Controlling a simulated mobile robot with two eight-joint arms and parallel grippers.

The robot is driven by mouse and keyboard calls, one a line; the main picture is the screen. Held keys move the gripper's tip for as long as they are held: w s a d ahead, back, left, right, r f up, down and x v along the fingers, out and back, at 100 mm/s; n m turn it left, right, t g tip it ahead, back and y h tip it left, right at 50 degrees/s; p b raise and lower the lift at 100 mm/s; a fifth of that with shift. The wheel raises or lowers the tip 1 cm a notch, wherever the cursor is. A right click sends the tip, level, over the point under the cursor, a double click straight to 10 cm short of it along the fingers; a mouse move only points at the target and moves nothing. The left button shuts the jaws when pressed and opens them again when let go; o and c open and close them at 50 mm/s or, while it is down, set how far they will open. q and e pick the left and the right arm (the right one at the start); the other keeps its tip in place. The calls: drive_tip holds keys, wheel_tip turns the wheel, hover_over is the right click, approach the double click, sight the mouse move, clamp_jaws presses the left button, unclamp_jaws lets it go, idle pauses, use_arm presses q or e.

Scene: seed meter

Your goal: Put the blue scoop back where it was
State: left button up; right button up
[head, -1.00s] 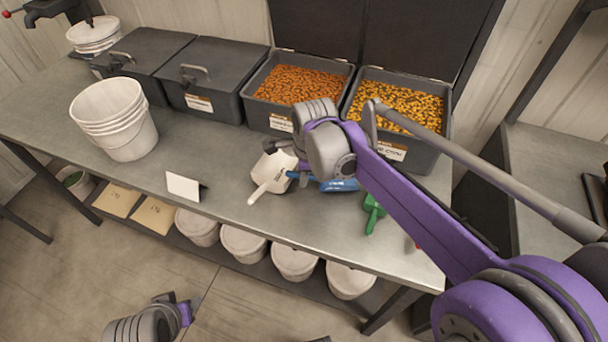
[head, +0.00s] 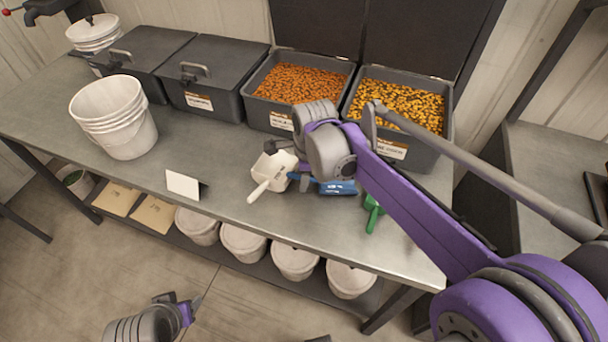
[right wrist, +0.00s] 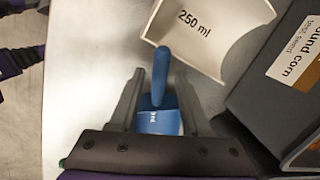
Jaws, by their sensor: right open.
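The blue scoop (head: 340,187) lies on the metal bench, partly hidden by my right arm in the head view. In the right wrist view the blue scoop (right wrist: 159,121) is between the spread fingers of my right gripper (right wrist: 158,88), its handle pointing away past the fingertips. The right gripper (head: 300,181) is open, low over the bench around the scoop. My left gripper (head: 190,303) is at the lower left of the head view, over the floor away from the bench; its jaws are not clear.
A white scoop (head: 271,170), marked 250 ml in the wrist view, lies just left of the blue one. A green scoop (head: 373,213) lies to the right. Two open seed bins (head: 262,111) (head: 432,157) stand behind. A white card (head: 183,185) and stacked buckets (head: 118,128) are left.

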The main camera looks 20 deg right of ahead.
wheel_tip(320, 180, up, 13)
drive_tip(key=s+p, duration=0.1)
drive_tip(key=s, duration=0.1)
drive_tip(key=shift+s+d+p, duration=0.15)
drive_tip(key=shift+d+p, duration=0.05)
drive_tip(key=shift+p, duration=0.15)
drive_tip(key=shift+f, duration=0.1)
